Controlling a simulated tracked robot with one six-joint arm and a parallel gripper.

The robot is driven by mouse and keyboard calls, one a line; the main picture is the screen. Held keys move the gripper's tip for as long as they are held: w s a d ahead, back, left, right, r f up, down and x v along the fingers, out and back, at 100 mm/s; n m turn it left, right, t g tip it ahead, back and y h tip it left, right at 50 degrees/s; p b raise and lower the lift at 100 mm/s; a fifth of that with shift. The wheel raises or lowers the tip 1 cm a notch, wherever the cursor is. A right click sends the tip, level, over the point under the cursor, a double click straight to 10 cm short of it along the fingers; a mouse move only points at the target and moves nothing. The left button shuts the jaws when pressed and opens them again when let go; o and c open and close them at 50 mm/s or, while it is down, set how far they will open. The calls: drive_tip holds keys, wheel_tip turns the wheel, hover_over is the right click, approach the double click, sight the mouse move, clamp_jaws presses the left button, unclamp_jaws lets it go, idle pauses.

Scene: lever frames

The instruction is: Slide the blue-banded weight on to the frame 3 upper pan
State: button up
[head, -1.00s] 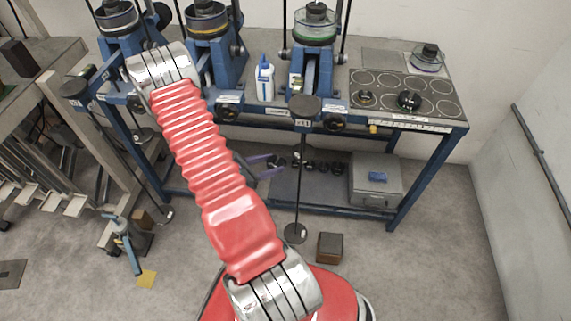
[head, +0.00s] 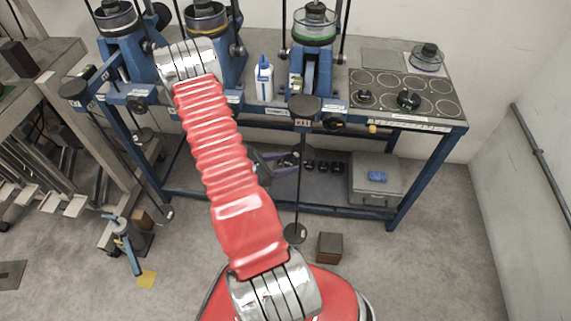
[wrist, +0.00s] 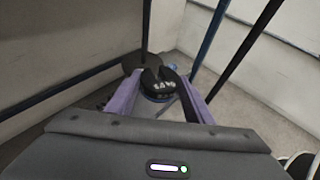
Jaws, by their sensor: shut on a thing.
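My gripper (wrist: 160,104) is shut on a black slotted weight (wrist: 161,83) with white lettering. A pale bluish edge shows under its dark top; I cannot tell the band surely. In the head view my gripper (head: 288,163) is below the bench top, left of the hanging rod of the rightmost lever frame (head: 311,70). That frame's upper round pan (head: 305,106) is at bench height, and a lower pan (head: 295,233) hangs near the floor. In the wrist view a dark round disc (wrist: 132,63) with a rod lies just behind and left of the weight; I cannot tell if they touch.
A row of dark weights (head: 324,168) and a grey box (head: 376,190) with a blue thing on it stand on the lower shelf. A blue-capped bottle (head: 264,80) is on the bench. A brown block (head: 330,247) lies on the floor. The right floor is clear.

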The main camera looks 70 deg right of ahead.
sight(292, 156)
drive_tip(key=shift+s+d, duration=0.2)
drive_tip(key=shift+d, duration=0.75)
drive_tip(key=shift+s+d, duration=0.2)
drive_tip(key=shift+d, duration=0.75)
drive_tip(key=shift+s+d, duration=0.25)
drive_tip(key=shift+d, duration=0.85)
drive_tip(key=shift+s+d, duration=0.25)
drive_tip(key=shift+d, duration=0.85)
idle(0.7)
drive_tip(key=shift+f, duration=0.35)
idle(0.7)
drive_tip(key=o, duration=1.3)
drive_tip(key=v, duration=0.7)
idle(0.8)
